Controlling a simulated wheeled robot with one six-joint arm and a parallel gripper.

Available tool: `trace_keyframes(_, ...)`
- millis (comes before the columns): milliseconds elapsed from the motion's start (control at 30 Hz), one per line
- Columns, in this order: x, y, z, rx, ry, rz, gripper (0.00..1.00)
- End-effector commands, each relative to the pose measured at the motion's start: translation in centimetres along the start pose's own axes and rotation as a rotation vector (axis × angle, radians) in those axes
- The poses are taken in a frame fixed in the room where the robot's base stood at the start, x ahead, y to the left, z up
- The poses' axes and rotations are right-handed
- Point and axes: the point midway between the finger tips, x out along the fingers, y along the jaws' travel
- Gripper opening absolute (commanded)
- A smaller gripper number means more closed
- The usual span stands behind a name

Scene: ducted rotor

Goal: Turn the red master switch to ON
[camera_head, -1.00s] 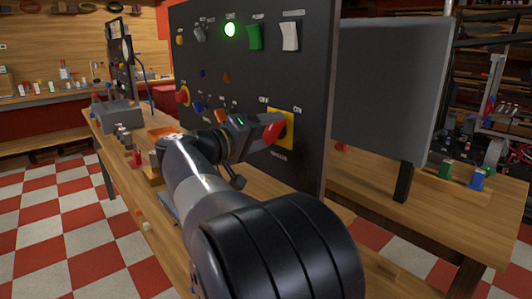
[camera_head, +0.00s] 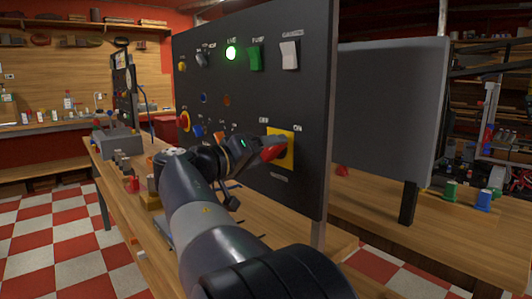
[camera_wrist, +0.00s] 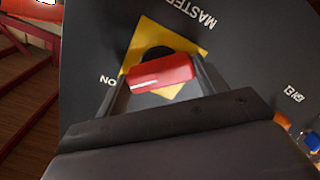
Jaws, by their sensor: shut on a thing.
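The red master switch handle (camera_head: 272,153) sits on a yellow square plate (camera_head: 288,158) low on the right part of a dark upright panel. OFF is printed above the plate's left side and ON above its right. My gripper (camera_head: 268,147) reaches it from the left and is shut on the handle. In the wrist view the red handle (camera_wrist: 160,73) lies nearly level between my two fingers, in front of a dark round base on the yellow plate (camera_wrist: 190,47). The ON label is at its left; OFF is not visible there. The handle's exact setting is hard to tell.
The dark panel (camera_head: 305,110) also carries a lit green lamp (camera_head: 231,53), a green rocker (camera_head: 255,58), a white rocker (camera_head: 289,55) and a red round button (camera_head: 184,121). A wooden bench (camera_head: 258,208) runs below. A grey board (camera_head: 388,110) stands to the right.

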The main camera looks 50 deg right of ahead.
Motion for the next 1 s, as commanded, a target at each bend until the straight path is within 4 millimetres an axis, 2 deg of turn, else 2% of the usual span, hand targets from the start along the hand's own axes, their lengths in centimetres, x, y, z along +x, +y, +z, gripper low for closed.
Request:
trace_keyframes(33, 0.0, -0.1, 0.1, 0.002, -0.003, -0.002, 0.45)
trace_keyframes(67, 0.0, -0.1, 0.1, 0.002, -0.003, -0.002, 0.70)
trace_keyframes(300, 0.0, -0.1, 0.0, 0.001, -0.001, -0.001, 0.89)
trace_keyframes(567, -0.1, 0.0, 0.0, 0.001, 0.000, -0.001, 0.89)
trace_keyframes(667, -0.8, 0.0, -0.1, 0.000, 0.002, -0.003, 0.89)
trace_keyframes(767, -2.1, 0.0, -0.1, 0.000, 0.004, -0.005, 0.89)
trace_keyframes(1000, -6.6, 0.0, -0.2, 0.000, 0.005, -0.005, 0.89)
